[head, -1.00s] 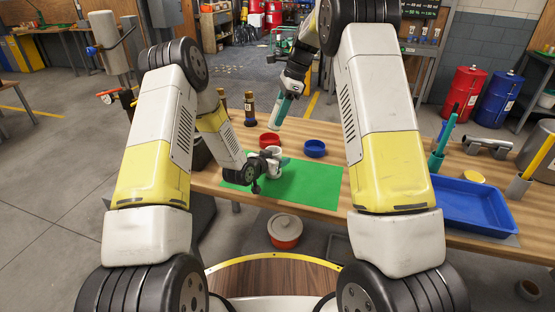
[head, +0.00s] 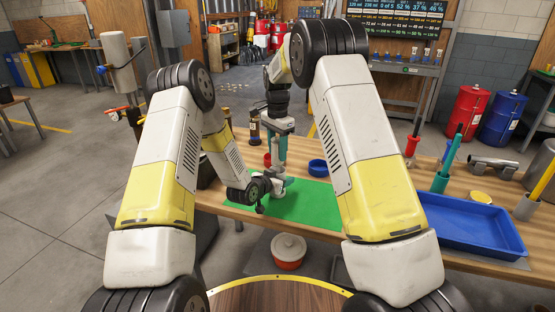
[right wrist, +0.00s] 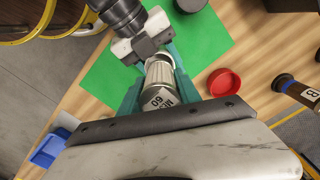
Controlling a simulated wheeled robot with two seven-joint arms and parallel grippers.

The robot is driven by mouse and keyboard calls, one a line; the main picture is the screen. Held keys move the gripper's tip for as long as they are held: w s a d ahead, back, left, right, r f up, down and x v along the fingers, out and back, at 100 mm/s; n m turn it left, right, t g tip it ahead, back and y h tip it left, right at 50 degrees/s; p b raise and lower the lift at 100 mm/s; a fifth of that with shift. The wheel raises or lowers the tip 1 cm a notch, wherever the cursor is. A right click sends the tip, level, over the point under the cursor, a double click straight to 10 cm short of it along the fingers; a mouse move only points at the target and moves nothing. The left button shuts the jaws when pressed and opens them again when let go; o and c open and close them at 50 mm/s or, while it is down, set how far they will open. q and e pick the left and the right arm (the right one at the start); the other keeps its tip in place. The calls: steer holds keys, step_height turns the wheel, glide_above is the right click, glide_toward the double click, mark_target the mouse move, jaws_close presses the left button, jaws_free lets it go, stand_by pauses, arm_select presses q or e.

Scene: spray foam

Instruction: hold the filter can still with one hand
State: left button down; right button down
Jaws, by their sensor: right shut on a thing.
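The filter can (right wrist: 158,97) is a pale, silvery cylinder with dark lettering. In the right wrist view it lies between the teal fingers of my right gripper (right wrist: 157,86), which is shut on it. In the head view my right gripper (head: 277,158) points down from above at the can (head: 277,178) on the green mat (head: 310,203). My left gripper (head: 270,187) is low at the can, coming from the left; it also shows in the right wrist view (right wrist: 152,42). Its fingers are largely hidden, so I cannot tell whether they are closed on the can.
A red dish (right wrist: 224,82) and a blue dish (head: 318,167) stand by the mat. A dark bottle (head: 255,131) stands behind. A blue tray (head: 470,235) is at the table's right.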

mark_target(278, 160)
steer(key=shift+f, duration=1.45)
steer(key=shift+f, duration=0.6)
steer(key=c, duration=0.8)
jaws_free()
steer(key=shift+c, duration=0.2)
